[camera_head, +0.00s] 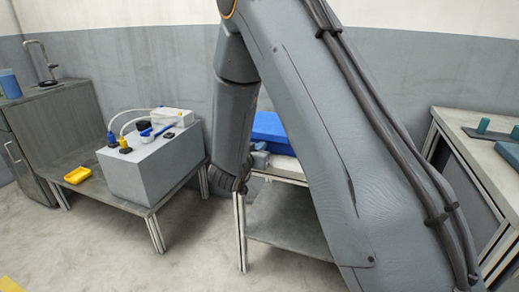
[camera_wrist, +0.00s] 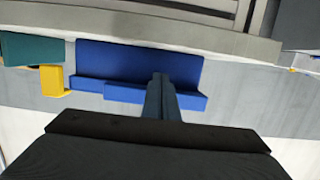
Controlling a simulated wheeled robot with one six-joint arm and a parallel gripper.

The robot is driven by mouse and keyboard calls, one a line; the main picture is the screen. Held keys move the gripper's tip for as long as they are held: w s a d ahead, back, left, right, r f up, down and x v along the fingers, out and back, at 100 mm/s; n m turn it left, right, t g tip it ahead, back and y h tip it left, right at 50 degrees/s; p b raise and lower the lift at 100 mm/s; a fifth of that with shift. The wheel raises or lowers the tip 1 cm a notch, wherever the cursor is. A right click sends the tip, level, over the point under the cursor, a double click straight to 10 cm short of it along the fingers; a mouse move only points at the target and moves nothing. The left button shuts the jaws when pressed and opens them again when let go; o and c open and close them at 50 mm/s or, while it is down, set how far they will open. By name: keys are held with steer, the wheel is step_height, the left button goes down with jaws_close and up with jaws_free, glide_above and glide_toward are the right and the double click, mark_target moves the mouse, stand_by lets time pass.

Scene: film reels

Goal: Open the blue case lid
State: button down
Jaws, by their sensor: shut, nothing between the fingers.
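The blue case (camera_head: 268,127) sits on a light-topped table in the head view, partly hidden behind my arm. In the wrist view the blue case (camera_wrist: 120,62) shows as a wide blue panel with a narrower blue ledge along its lower side. I cannot tell surely which part is the lid or how far it is open. My gripper (camera_wrist: 159,76) is shut and empty. Its fingers overlap the middle of the blue case in the wrist view; whether they touch it I cannot tell. In the head view my arm hides most of the gripper area.
In the wrist view a yellow piece (camera_wrist: 53,80) and a teal block (camera_wrist: 32,48) lie left of the case. In the head view a grey box (camera_head: 150,168) with cables and a yellow tray (camera_head: 77,175) stand on a left table. A bench (camera_head: 455,125) is at right.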

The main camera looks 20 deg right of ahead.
steer(key=shift+w+d, duration=0.2)
steer(key=shift+w, duration=0.15)
steer(key=shift+s+a, duration=0.1)
steer(key=shift+s, duration=0.1)
stand_by(0.4)
steer(key=shift+r+p, duration=0.1)
steer(key=shift+p, duration=0.25)
steer(key=shift+w+d+r+p, duration=0.2)
steer(key=shift+r+p, duration=0.55)
steer(key=shift+r, duration=0.25)
steer(key=shift+w+d+r+p, duration=0.15)
steer(key=shift+w+r+p, duration=0.1)
steer(key=shift+r+p, duration=0.7)
steer(key=shift+w+d+r+p, duration=0.2)
steer(key=shift+r+p, duration=0.4)
steer(key=shift+r, duration=0.6)
steer(key=shift+w+d+r+p, duration=0.25)
steer(key=shift+w+r+p, duration=0.15)
steer(key=shift+r, duration=0.25)
steer(key=shift+w+d+r+p, duration=0.25)
steer(key=shift+w+r+p, duration=0.15)
steer(key=shift+r, duration=0.25)
steer(key=shift+w+d+r+p, duration=0.25)
steer(key=shift+w+r+p, duration=0.15)
steer(key=shift+r, duration=0.25)
steer(key=shift+d+r, duration=0.1)
